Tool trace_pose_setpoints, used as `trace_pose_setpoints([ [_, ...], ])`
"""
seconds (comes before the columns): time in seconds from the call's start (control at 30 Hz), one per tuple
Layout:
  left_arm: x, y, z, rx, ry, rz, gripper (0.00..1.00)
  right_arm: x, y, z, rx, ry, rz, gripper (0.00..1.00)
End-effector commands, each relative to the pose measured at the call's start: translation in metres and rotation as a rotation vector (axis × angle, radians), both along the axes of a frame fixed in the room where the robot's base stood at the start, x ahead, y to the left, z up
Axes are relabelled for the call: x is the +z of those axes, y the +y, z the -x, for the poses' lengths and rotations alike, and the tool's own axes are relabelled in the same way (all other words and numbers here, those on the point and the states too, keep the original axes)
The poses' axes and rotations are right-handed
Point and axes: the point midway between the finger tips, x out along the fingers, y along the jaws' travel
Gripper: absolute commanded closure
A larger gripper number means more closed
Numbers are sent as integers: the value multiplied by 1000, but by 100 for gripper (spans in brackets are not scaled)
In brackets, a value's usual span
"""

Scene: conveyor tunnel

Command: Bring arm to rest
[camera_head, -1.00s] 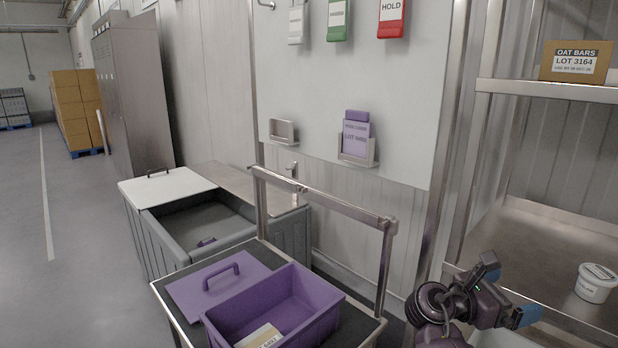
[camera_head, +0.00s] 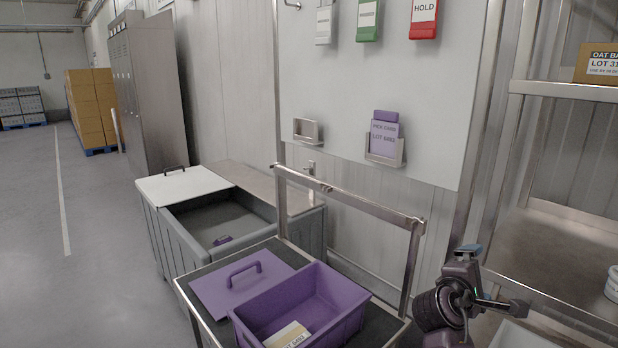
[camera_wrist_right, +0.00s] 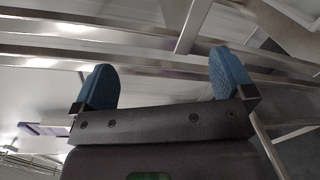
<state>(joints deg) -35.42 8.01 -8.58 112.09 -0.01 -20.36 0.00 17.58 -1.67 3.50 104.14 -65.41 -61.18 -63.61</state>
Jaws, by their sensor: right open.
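My right gripper (camera_head: 492,282) is at the lower right of the head view, to the right of the cart's rail and in front of the steel rack. In the right wrist view, its two blue-padded fingers (camera_wrist_right: 163,78) stand wide apart. Nothing is between them. My left gripper is in neither view.
A purple tote (camera_head: 345,325) holding a labelled item (camera_head: 288,335) and a purple lid (camera_head: 243,285) sit on the cart. A grey bin (camera_head: 160,240) stands behind. The rack shelf (camera_head: 565,265) holds a white tub (camera_head: 612,285), partly cut off. Open floor (camera_head: 100,260) lies left.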

Motion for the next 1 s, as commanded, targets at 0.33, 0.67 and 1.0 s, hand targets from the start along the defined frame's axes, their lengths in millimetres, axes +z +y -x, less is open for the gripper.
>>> trace_pose_setpoints([
  [0.33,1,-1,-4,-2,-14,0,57,-71,52,5,355,-478,-755,0],
  [0.67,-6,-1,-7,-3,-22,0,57,-174,84,96,360,-674,-1554,0],
  [1.0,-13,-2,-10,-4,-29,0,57,-279,79,227,125,-562,-1746,0],
])
